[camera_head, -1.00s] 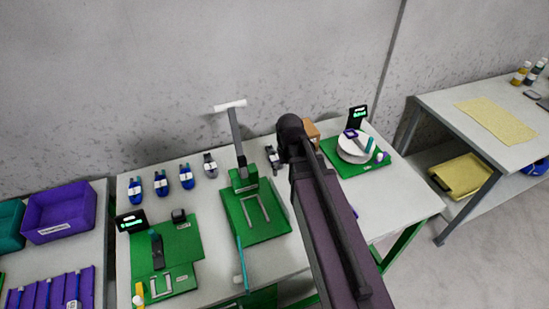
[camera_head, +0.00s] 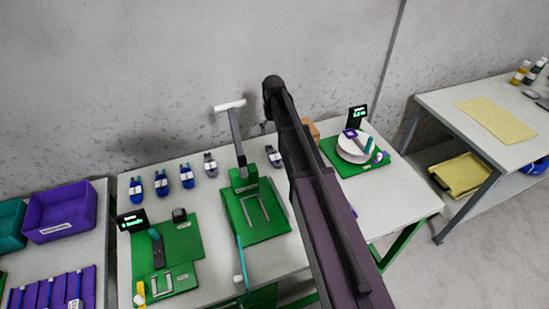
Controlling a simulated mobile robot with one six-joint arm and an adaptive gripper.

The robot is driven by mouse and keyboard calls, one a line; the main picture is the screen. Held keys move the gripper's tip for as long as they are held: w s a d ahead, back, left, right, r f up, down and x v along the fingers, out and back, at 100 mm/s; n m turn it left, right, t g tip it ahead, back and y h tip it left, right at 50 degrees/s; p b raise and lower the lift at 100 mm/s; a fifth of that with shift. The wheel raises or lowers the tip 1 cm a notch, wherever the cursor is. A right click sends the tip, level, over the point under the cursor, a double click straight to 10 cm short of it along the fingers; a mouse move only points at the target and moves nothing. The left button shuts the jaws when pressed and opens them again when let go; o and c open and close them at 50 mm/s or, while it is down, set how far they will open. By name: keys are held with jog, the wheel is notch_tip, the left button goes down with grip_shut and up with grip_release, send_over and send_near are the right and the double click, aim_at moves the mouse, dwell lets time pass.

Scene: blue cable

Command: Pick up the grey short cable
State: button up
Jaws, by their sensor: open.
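Two small grey cables with white labels lie at the back of the white table. One grey cable (camera_head: 210,165) is at the right end of the row of blue cables. The other grey cable (camera_head: 273,157) lies between the green stand and my arm. I cannot tell from this view which one is the short one. My dark arm reaches up from the lower right, and its visible upper end is above and beside the right grey cable. My gripper cannot be made out; it seems hidden behind the arm.
Several blue cables (camera_head: 161,183) lie at the back left. A green stand with a tall post (camera_head: 236,140) rises mid-table, close to my arm. A green scale (camera_head: 360,160) stands at right, with a brown box (camera_head: 311,133) beside it. A purple bin (camera_head: 60,212) is at left.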

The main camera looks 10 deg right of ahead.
jog(key=shift+f, duration=0.1)
jog(key=b, duration=0.9)
send_over(275, 155)
jog(key=f, duration=0.8)
jog(key=shift+w+a+f, duration=0.25)
jog(key=shift+w, duration=0.05)
jog(key=shift+f, duration=0.1)
jog(key=f+b, duration=0.3)
jog(key=shift+s+d+f, duration=0.15)
jog(key=shift+s, duration=0.15)
jog(key=shift+f+b, duration=0.85)
jog(key=shift+b, duration=0.1)
jog(key=c, duration=1.2)
